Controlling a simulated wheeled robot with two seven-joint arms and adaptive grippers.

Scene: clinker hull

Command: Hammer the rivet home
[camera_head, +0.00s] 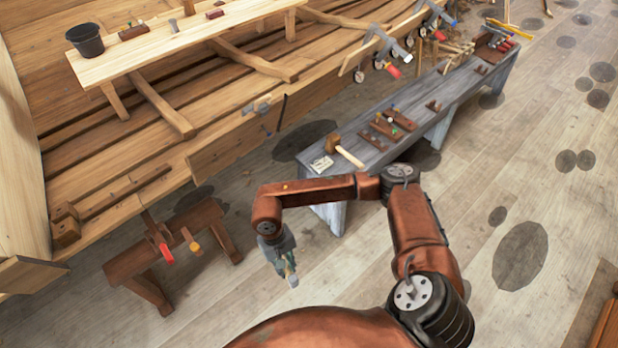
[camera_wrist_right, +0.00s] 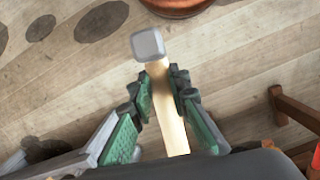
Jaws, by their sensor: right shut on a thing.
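My right gripper (camera_head: 281,262) is low over the floor, between the small brown trestle and the grey bench. In the right wrist view, its green-padded fingers (camera_wrist_right: 162,95) are shut on the pale wooden handle of a hammer (camera_wrist_right: 167,115). The hammer's squarish grey head (camera_wrist_right: 148,43) sticks out beyond the fingertips. The wooden hull planking (camera_head: 235,135) runs along the left and back. A small grey metal fitting (camera_head: 262,104) sits at the plank edge. I cannot make out the rivet. My left gripper is not in view.
The grey bench (camera_head: 375,160) holds a wooden mallet (camera_head: 345,152), small brown trays (camera_head: 396,121) and a pale card. The brown trestle (camera_head: 170,262) with red- and yellow-handled tools stands by the hull. A plank bench above carries a dark bucket (camera_head: 86,40).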

